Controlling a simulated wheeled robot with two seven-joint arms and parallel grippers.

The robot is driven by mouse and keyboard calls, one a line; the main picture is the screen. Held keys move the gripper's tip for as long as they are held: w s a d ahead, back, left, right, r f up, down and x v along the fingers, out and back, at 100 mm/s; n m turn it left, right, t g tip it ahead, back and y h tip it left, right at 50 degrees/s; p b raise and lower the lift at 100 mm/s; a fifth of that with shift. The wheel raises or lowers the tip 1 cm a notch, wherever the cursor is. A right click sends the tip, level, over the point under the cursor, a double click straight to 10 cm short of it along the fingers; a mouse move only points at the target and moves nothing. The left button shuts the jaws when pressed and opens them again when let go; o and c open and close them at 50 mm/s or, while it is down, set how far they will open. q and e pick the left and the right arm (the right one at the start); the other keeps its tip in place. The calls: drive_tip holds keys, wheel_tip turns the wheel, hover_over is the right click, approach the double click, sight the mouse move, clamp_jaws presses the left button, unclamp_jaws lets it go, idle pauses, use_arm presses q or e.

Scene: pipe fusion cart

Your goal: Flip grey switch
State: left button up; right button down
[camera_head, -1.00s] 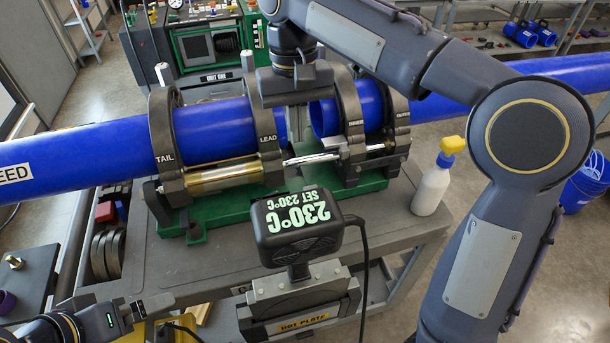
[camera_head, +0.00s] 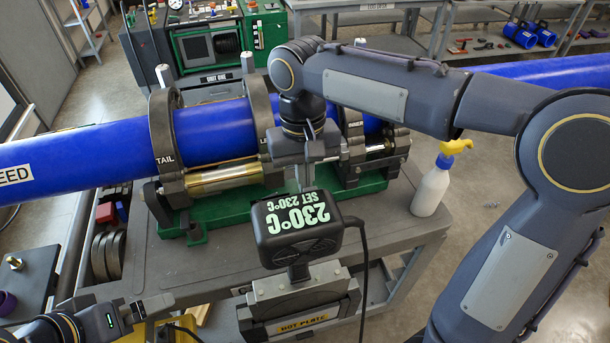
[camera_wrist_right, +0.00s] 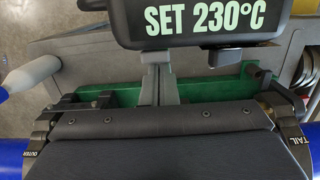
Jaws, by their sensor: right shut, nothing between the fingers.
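I cannot make out the grey switch for certain in either view. A green control unit (camera_head: 212,55) labelled "UNIT ONE" stands at the back, with small knobs and buttons on its upper panel. My right gripper (camera_head: 305,180) points down in front of the pipe clamps, just behind the black 230°C display box (camera_head: 290,225). Its fingers are shut and empty. In the right wrist view the closed fingers (camera_wrist_right: 158,75) reach toward the display box (camera_wrist_right: 200,20). My left gripper (camera_head: 138,310) is at the lower left edge, and its jaw state is unclear.
The blue pipe (camera_head: 90,151) runs across the clamps on the green base (camera_head: 228,212). A spray bottle with a yellow top (camera_head: 432,188) stands on the grey cart to the right. The hot plate (camera_head: 305,322) is at the front, with a black cable beside it.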

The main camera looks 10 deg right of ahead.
drive_tip(key=shift+s, duration=0.1)
drive_tip(key=shift+f+p, duration=0.35)
drive_tip(key=shift+f, duration=0.1)
idle(0.8)
drive_tip(key=shift+s+f, duration=0.1)
drive_tip(key=shift+s, duration=0.3)
idle(0.3)
drive_tip(key=shift+r+p, duration=0.75)
drive_tip(key=shift+r, duration=0.05)
drive_tip(key=shift+w+r, duration=0.1)
